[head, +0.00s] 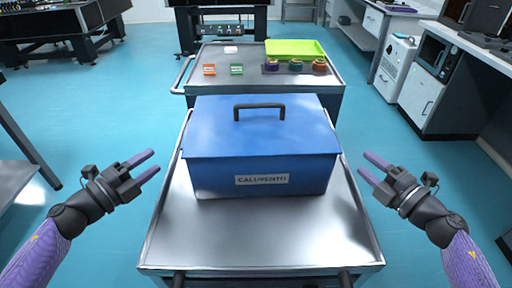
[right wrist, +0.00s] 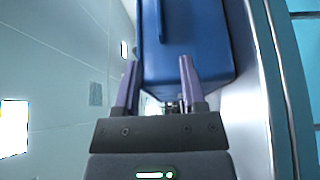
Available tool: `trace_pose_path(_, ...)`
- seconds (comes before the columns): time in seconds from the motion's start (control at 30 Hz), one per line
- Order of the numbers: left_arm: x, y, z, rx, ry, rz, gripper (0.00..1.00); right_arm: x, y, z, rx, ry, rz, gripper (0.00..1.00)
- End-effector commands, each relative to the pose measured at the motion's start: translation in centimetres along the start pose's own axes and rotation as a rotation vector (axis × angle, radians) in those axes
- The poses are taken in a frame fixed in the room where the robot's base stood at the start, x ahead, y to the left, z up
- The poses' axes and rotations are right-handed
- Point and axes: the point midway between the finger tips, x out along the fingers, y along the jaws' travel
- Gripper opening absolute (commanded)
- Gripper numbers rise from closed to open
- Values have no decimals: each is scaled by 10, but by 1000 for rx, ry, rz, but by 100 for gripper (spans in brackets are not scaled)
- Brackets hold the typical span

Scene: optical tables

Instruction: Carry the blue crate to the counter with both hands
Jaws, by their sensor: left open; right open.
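The blue crate (head: 262,150) sits on a metal cart (head: 255,240) in the middle of the head view. It has a closed lid with a black handle (head: 259,106) and a white label reading "CALUVENTO" on its front. My left gripper (head: 151,164) is open and empty, left of the crate and apart from it. My right gripper (head: 369,166) is open and empty, right of the crate and apart from it. In the right wrist view, the crate (right wrist: 185,45) shows beyond the two purple fingers of my right gripper (right wrist: 160,85).
A second cart (head: 262,82) stands behind, holding a green tray (head: 295,49), small orange and green boxes and several round items. A counter (head: 470,45) with a microwave (head: 437,56) is at the right.

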Motion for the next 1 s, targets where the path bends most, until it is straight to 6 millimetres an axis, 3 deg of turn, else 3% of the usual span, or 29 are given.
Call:
trace_pose_path(0.5, 85, 0, 1, -4, -3, -1, 53, 85, 1, 0, 1, -1, 3, 53)
trace_pose_path(0.93, 95, 0, 0, -2, -2, 2, 53, 95, 1, 0, -1, 1, 1, 53)
trace_pose_path(1.0, 95, 0, 0, -2, -2, 2, 38, 95, 1, 0, -1, 1, 1, 38)
